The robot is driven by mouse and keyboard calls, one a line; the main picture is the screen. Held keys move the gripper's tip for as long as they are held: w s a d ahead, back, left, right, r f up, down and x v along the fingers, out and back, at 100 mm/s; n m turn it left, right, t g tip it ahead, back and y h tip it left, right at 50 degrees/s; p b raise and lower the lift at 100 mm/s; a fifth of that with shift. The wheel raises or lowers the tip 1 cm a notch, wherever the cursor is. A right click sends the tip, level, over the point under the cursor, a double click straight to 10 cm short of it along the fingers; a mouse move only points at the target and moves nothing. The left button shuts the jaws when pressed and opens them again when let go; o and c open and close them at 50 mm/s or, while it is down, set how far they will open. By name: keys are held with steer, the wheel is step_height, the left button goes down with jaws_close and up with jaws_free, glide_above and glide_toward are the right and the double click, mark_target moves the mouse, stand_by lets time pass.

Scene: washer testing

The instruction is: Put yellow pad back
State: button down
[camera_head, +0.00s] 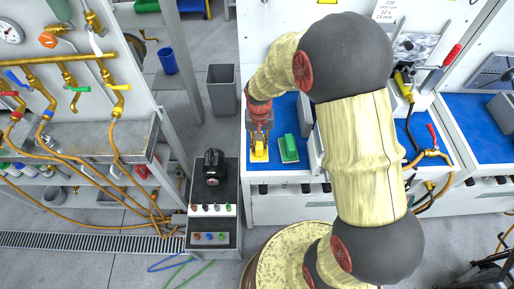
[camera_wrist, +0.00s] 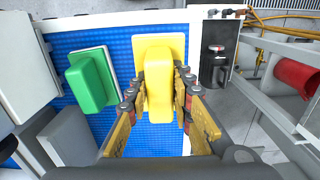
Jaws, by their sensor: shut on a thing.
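The yellow pad (camera_wrist: 159,48) has a flat base with a raised grip block on top. In the wrist view it is over the blue ribbed mat (camera_wrist: 120,42), near the mat's far edge. My gripper (camera_wrist: 160,88) has a finger on each side of the grip block and is shut on it. In the head view my gripper (camera_head: 260,132) points down and the yellow pad (camera_head: 259,153) shows below it. I cannot tell whether the pad touches the mat. A green pad (camera_wrist: 90,80) of similar shape lies to its left in the wrist view, and right in the head view (camera_head: 289,149).
A grey upright block (camera_head: 305,114) stands behind the green pad. A small cart with a black device (camera_head: 213,166) is left of the bench, beyond a gap. A grey bin (camera_head: 221,90) stands on the floor. Hoses and a red-handled valve (camera_head: 432,137) are at the right.

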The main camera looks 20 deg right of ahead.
steer(key=shift+w+a+f, duration=0.1)
steer(key=shift+w+f, duration=0.5)
steer(key=shift+f, duration=0.15)
steer(key=shift+w+f+b, duration=0.15)
steer(key=shift+f+b, duration=0.2)
steer(key=shift+f, duration=1.25)
steer(key=c, duration=1.7)
jaws_free()
steer(key=shift+f, duration=0.15)
steer(key=shift+o, duration=0.6)
